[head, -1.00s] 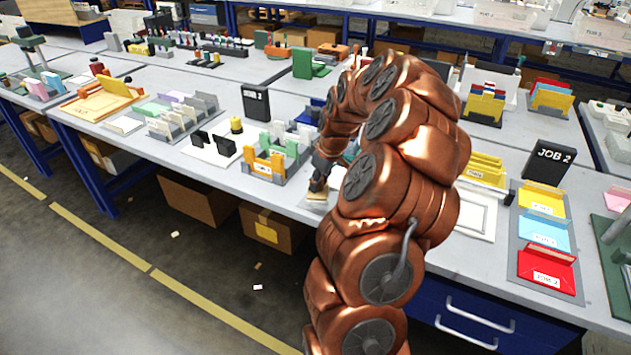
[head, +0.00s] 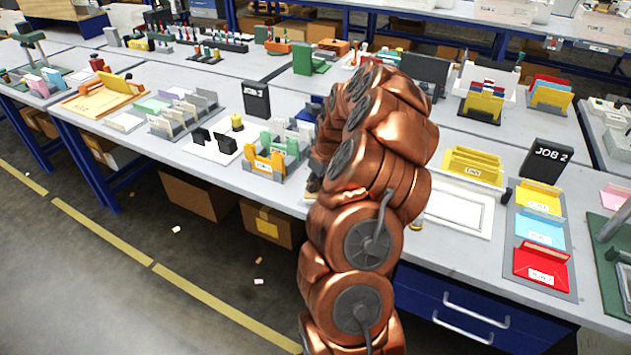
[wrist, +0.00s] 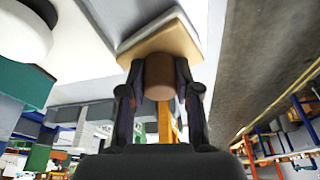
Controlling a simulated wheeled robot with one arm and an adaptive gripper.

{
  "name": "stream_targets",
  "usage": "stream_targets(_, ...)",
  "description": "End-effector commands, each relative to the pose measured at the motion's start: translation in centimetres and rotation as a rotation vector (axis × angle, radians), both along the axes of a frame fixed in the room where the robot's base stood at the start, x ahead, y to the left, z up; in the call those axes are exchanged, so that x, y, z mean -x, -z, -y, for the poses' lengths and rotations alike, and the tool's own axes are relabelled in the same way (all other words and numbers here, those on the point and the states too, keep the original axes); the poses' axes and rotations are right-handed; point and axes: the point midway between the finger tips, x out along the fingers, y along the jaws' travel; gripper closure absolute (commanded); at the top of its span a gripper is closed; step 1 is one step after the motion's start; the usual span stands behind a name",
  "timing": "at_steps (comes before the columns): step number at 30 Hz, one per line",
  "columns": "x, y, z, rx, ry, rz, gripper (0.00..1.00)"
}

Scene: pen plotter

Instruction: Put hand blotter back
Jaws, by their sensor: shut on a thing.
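The hand blotter (wrist: 158,36) shows in the wrist view as a tan wooden plate with a pale underside layer and a brown round knob. My gripper (wrist: 160,76) is shut on the knob, one dark finger on each side. The plate lies beyond the fingertips, beside a pale surface; I cannot tell whether it touches that surface. In the head view my own copper arm hides the blotter and most of the gripper, near the front edge of the workbench (head: 290,202).
Left of my arm stand an orange and green card holder (head: 264,163) and a white tray with black pieces (head: 212,148). To the right are a white framed board (head: 458,212), a yellow tray (head: 472,163), and the JOB 2 sign (head: 548,160) with coloured trays.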

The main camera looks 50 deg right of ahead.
Motion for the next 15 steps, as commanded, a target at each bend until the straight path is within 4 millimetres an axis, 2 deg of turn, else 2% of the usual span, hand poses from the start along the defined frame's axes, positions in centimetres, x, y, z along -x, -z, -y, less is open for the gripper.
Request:
stream_targets(5, 0.00, 0.45, -0.01, 0.000, 0.000, 0.000, 1.00)
stream_targets(6, 0.00, 0.45, -0.02, 0.000, 0.000, 0.000, 0.67)
stream_targets(13, 0.00, 0.36, -0.04, -0.001, -0.001, -0.001, 0.43)
stream_targets(15, 0.00, 0.36, -0.04, -0.001, -0.001, -0.001, 0.43)
